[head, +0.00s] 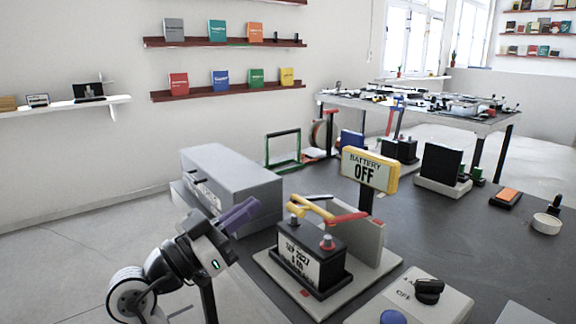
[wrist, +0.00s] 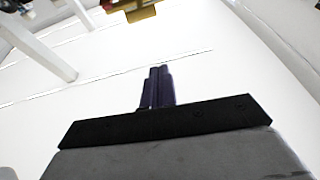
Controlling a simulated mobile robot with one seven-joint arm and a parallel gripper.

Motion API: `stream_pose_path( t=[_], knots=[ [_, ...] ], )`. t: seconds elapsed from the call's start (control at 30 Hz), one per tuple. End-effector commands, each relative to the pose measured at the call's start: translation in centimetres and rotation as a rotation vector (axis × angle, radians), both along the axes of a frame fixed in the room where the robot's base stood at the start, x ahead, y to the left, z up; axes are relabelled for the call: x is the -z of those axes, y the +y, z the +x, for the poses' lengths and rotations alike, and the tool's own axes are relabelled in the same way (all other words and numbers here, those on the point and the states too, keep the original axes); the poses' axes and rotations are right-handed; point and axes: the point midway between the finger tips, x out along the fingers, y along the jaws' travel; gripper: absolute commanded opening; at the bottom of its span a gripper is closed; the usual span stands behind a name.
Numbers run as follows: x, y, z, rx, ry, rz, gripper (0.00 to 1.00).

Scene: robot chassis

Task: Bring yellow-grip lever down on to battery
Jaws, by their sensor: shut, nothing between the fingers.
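The battery (head: 310,258) is a dark block with a white date label, on a pale base plate (head: 335,305). The yellow-grip lever (head: 312,207) shows above the battery's top, near its left terminal; I cannot tell whether it touches. A red-grip lever (head: 347,217) lies beside it to the right, by the red-ringed terminal (head: 327,242). My gripper (head: 243,213) has purple fingers, held together and empty, to the left of the yellow-grip lever and apart from it. The fingers also show in the wrist view (wrist: 158,86), with a yellow piece I cannot identify at the top.
A yellow-edged sign (head: 369,169) reading "BATTERY OFF" stands behind the battery. A grey box (head: 231,186) is behind my gripper. A white unit with a black knob (head: 429,290) sits at front right.

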Motion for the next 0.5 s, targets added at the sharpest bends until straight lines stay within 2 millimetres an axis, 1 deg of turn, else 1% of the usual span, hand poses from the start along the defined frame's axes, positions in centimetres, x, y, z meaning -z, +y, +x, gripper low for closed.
stream_pose_path(
  t=[0.03,0.27,0.5],
  knots=[
    [-1.7,-0.1,0.1,-0.001,0.018,0.025,0.0],
    [-3.0,-0.6,0.3,0.003,0.103,0.143,0.0],
    [-4.2,-0.8,0.1,0.016,0.194,0.258,0.0]
  ],
)
